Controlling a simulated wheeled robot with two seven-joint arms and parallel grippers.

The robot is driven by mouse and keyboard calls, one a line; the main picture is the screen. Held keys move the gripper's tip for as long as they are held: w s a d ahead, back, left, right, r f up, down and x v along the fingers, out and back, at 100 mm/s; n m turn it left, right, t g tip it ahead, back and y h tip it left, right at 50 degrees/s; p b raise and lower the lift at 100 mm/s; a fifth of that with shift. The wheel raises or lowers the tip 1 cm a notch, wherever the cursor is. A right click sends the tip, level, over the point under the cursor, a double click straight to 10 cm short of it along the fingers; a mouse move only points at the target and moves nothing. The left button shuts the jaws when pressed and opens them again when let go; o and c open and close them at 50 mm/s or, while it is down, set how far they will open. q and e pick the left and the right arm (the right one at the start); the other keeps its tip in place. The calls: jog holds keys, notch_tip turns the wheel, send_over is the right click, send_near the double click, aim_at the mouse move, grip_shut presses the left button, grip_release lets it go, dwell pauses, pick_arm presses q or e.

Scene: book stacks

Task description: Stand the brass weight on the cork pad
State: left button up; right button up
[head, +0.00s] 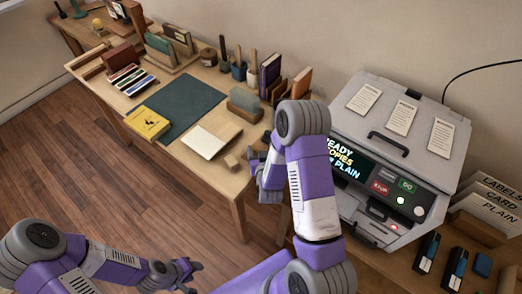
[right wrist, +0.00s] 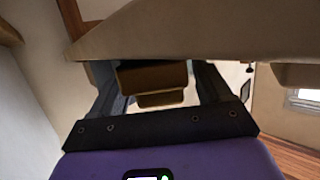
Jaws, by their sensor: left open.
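In the right wrist view my right gripper (right wrist: 158,98) has its fingers on either side of a dark brass-coloured stepped block (right wrist: 150,78), which looks like the brass weight. In the head view this gripper (head: 262,178) is at the right end of the desk, partly hidden by my arm, and the weight cannot be made out there. My left gripper (head: 188,272) is open and empty above the floor, away from the desk.
The desk (head: 240,183) holds a dark green mat (head: 182,106), a yellow book (head: 147,123), a pale notebook (head: 210,141) and several upright books at the back. A grey copier (head: 395,130) stands to the right. A broad beige surface (right wrist: 200,35) fills the top of the right wrist view.

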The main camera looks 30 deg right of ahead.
dwell(0.3)
jog(key=shift+r, duration=0.2)
jog(key=shift+p+v, duration=4.7)
jog(key=shift+v, duration=1.3)
jog(key=shift+d, duration=0.1)
